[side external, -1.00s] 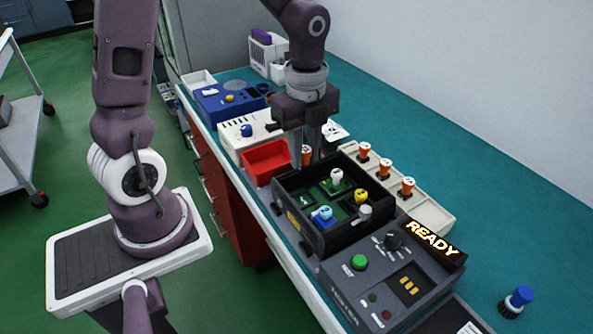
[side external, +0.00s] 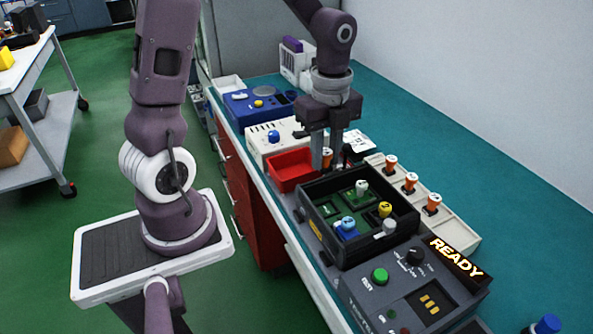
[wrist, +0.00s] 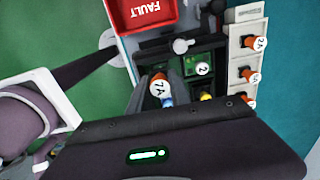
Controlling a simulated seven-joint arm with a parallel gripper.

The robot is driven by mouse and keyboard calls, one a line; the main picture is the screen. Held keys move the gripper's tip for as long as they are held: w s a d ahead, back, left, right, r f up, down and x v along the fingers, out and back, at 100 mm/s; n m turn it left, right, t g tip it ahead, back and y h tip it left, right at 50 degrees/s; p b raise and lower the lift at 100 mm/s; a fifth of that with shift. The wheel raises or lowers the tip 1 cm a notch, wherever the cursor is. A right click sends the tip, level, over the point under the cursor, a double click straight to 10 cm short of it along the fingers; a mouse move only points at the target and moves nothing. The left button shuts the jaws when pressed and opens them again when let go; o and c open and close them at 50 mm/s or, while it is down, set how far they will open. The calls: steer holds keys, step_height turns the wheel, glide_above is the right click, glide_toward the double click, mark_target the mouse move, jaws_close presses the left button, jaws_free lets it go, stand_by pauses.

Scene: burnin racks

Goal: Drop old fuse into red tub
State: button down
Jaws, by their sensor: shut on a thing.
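My gripper (side external: 327,164) is shut on an orange fuse with a white cap (side external: 327,158), held upright between the fingers. In the wrist view the fuse (wrist: 160,86) shows a cap marked 7A. My gripper is above the back left edge of the black socket box (side external: 325,243), close to the right side of the red tub (side external: 283,181). The tub is marked FAULT in the wrist view (wrist: 135,13), and the part of its inside that shows looks empty. The fuse's lower end is hidden.
The box holds white (side external: 361,187), yellow (side external: 385,209) and blue (side external: 347,224) capped parts. A pale rack (side external: 457,232) with orange fuses stands right of it. A tester with a READY sign (side external: 457,256) is in front. White and blue units stand behind the tub.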

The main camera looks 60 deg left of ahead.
steer(key=a+f, duration=0.2)
steer(key=a, duration=0.8)
steer(key=shift+s+f, duration=0.2)
steer(key=shift+f, duration=1.3)
steer(key=shift+s+f, duration=0.2)
steer(key=shift+f, duration=1.25)
steer(key=c, duration=1.1)
jaws_free()
